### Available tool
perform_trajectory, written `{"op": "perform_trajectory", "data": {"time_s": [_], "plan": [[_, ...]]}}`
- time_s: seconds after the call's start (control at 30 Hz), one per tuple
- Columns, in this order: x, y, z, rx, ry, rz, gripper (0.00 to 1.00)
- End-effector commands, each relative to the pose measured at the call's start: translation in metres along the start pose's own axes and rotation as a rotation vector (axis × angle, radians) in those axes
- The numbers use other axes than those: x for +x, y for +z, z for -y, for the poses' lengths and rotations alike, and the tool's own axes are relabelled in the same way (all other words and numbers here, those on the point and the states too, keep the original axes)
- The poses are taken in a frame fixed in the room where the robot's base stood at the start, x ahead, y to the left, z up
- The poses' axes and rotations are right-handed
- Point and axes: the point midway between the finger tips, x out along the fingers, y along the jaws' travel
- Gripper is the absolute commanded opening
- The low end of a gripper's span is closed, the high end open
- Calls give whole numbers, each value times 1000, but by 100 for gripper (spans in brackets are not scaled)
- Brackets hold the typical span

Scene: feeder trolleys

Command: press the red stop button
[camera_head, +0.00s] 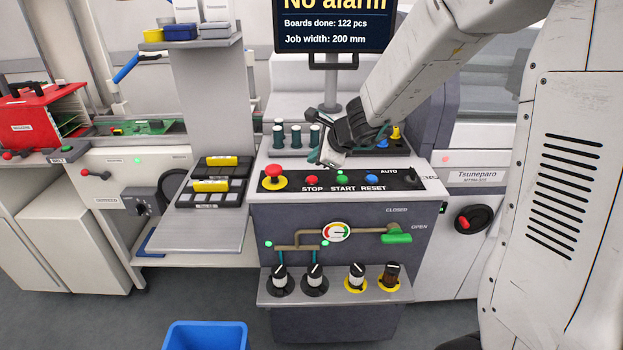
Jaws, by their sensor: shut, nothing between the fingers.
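The small red stop button (312,180) sits on the black control strip (400,182), above the label STOP. The green START button (342,180) and the blue RESET button (372,180) are to its right. A larger red mushroom button (273,171) on a yellow base is to its left. My gripper (322,160) is shut and empty. It shows just above and slightly right of the stop button in the picture, pointing down and left. I cannot tell its height over the strip; the stop button is not hidden by it.
A monitor (334,25) reading "No alarm" is above. Knobs (314,280) and a green valve handle (397,237) are below. A grey side shelf (200,232) is at left, a blue bin (205,336) on the floor.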

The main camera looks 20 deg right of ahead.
Motion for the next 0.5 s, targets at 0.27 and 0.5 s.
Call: {"op": "perform_trajectory", "data": {"time_s": [0.27, 0.5], "plan": [[19, -14, -14, 1, 2, 0, 0], [22, -16, -16, -1, -1, 0, 0]]}}
